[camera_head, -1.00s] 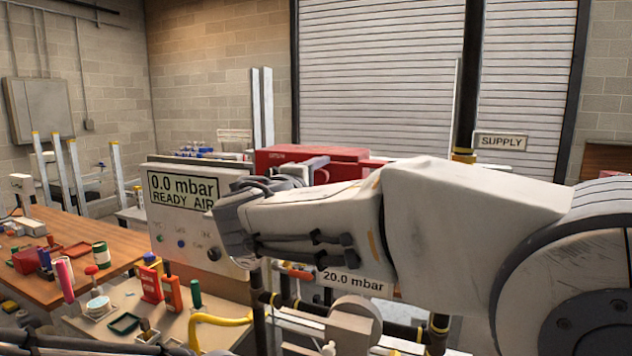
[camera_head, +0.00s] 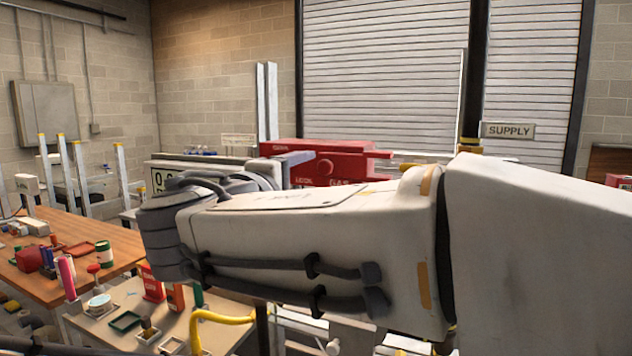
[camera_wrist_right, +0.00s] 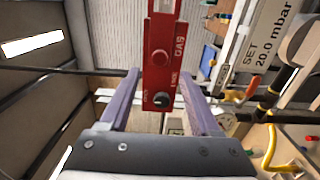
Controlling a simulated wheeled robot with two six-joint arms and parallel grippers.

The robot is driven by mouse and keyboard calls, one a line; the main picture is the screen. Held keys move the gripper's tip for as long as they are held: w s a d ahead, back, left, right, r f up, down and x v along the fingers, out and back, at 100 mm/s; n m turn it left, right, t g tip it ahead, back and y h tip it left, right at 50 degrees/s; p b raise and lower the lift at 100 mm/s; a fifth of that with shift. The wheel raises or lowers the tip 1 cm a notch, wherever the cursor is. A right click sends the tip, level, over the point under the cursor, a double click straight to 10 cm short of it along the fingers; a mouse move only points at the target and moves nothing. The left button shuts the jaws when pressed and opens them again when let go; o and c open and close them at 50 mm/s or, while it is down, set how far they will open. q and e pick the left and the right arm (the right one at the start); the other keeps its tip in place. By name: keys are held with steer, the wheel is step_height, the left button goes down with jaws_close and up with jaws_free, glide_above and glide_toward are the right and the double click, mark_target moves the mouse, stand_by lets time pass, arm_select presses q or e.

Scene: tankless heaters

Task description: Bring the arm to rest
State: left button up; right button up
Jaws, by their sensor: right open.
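My right arm (camera_head: 330,240) reaches across the head view from the right edge toward the middle, its white and grey links large in front. My right gripper (camera_head: 300,160) shows only partly behind the wrist. In the right wrist view the gripper (camera_wrist_right: 165,95) is open, its two purple-grey fingers apart with nothing held. Between them, in line of sight, is a red gas lock box (camera_wrist_right: 160,60) with a black knob; how far off it is I cannot tell. The same red box (camera_head: 345,163) shows beyond the arm in the head view. My left gripper is out of view.
A bench (camera_head: 103,330) with red and green items and a yellow hose (camera_head: 225,318) lies below the arm. A wooden table (camera_head: 50,290) with tools is at left. The display panel (camera_head: 157,180) is mostly hidden. A SUPPLY sign (camera_head: 509,131) hangs at right.

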steer(key=shift+s+a, duration=0.25)
steer(key=shift+s, duration=0.4)
steer(key=s+d+f+g+y, duration=0.1)
steer(key=s+d+f+g, duration=0.15)
steer(key=f, duration=0.45)
steer(key=s+d+f+g+y, duration=0.1)
steer(key=d+f+g, duration=0.15)
steer(key=f, duration=0.45)
steer(key=s+d+f+g, duration=0.2)
steer(key=f+g, duration=0.1)
steer(key=f, duration=0.4)
steer(key=s+f+m+g+y, duration=0.6)
steer(key=s+f+g, duration=0.2)
steer(key=s+f, duration=0.7)
steer(key=s, duration=0.3)
steer(key=shift+s+f+g, duration=0.2)
steer(key=shift+s+g, duration=0.1)
steer(key=shift+s, duration=0.05)
